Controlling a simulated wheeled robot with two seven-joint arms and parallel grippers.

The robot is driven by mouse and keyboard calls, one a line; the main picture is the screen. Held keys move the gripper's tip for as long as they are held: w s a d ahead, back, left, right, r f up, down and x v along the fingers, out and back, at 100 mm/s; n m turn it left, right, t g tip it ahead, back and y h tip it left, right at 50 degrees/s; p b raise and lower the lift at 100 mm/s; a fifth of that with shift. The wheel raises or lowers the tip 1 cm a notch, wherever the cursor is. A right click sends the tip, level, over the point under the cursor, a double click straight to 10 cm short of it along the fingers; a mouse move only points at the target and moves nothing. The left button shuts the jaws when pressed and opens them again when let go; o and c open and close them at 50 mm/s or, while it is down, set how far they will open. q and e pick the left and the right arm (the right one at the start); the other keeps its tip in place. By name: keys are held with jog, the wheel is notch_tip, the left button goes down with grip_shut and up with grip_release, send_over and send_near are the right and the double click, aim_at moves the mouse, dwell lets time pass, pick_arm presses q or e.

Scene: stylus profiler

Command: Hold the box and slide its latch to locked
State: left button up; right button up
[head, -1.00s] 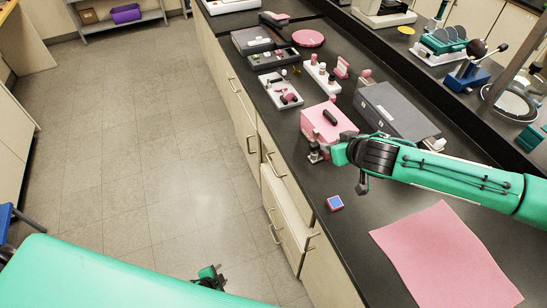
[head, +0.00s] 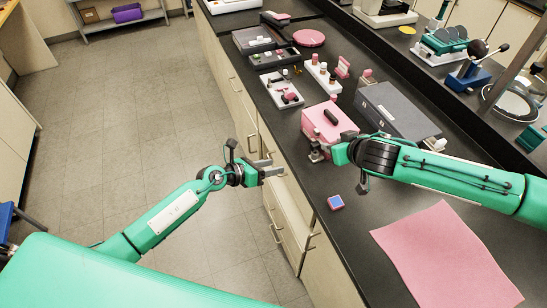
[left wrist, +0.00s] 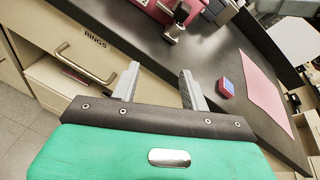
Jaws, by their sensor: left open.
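The pink box (head: 322,118) with a black handle on its lid stands on the black bench top. Part of it shows at the top of the left wrist view (left wrist: 152,8). My right gripper (head: 317,152) is at the box's near lower end, touching or very close; its fingers are too small to tell whether they are shut on it. The latch cannot be made out. My left gripper (head: 274,171) is open and empty, beside the bench's front edge, below and left of the box. Its two spread fingers show in the left wrist view (left wrist: 160,84).
A blue-and-pink cube (head: 335,203) and a pink mat (head: 445,252) lie on the near bench. A dark grey case (head: 397,110) stands right of the box. White trays (head: 283,90) lie beyond. A drawer marked RINGS (left wrist: 85,52) is near my left gripper.

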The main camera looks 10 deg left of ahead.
aim_at(312, 154)
pick_arm(q)
notch_tip(312, 154, up, 5)
jog(key=d+m, duration=0.2)
jog(key=m, duration=0.3)
jog(key=shift+g, duration=0.3)
jog(key=x, duration=1.3)
jog(key=shift+w+a+f, duration=0.1)
jog(key=shift+a+f, duration=0.1)
jog(key=shift+f, duration=0.2)
grip_shut()
